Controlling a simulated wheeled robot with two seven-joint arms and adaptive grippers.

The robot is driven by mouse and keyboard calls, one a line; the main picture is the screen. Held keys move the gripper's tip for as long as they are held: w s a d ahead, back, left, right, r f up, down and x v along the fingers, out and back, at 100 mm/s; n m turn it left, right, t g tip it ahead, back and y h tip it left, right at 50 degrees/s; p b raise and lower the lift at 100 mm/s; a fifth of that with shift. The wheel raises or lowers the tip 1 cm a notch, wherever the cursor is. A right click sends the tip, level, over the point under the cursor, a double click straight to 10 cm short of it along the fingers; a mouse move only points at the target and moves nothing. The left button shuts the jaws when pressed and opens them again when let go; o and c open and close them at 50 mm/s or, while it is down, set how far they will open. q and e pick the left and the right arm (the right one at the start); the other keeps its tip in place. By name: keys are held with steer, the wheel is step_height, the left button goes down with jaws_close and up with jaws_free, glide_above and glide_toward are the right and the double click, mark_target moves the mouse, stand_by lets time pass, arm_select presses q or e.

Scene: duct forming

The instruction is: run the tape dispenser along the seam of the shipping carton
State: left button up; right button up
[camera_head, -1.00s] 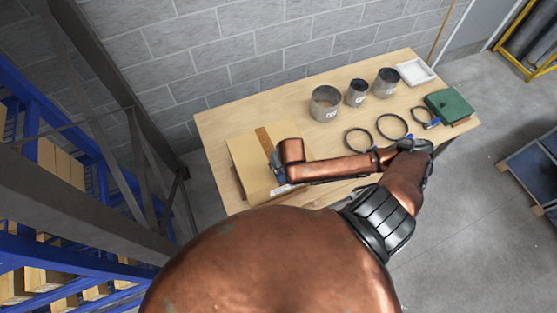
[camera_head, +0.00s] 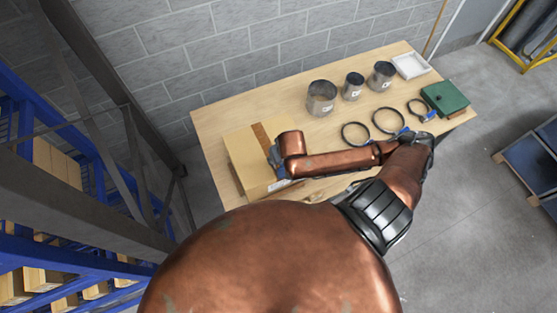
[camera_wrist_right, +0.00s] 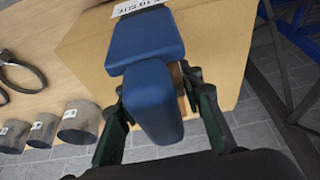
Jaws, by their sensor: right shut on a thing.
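The shipping carton (camera_head: 243,162) is a tan box at the left end of the table, with a brown strip (camera_head: 261,134) on its top at the back. My right gripper (camera_wrist_right: 158,88) is shut on the blue tape dispenser (camera_wrist_right: 147,45), with a finger on each side. In the right wrist view the dispenser is in front of the carton (camera_wrist_right: 220,45) and covers part of it; I cannot tell whether they touch. In the head view my copper arm hides most of the gripper and dispenser at the carton's right side. My left gripper is not in view.
On the wooden table (camera_head: 230,108) stand several metal duct pieces (camera_head: 321,98), black ring clamps (camera_head: 388,121), a white tray (camera_head: 411,66) and a green case (camera_head: 446,98). A block wall is behind. Blue racking (camera_head: 80,150) is at the left.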

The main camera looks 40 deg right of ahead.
steer(key=shift+r, duration=2.25)
steer(key=shift+f, duration=0.1)
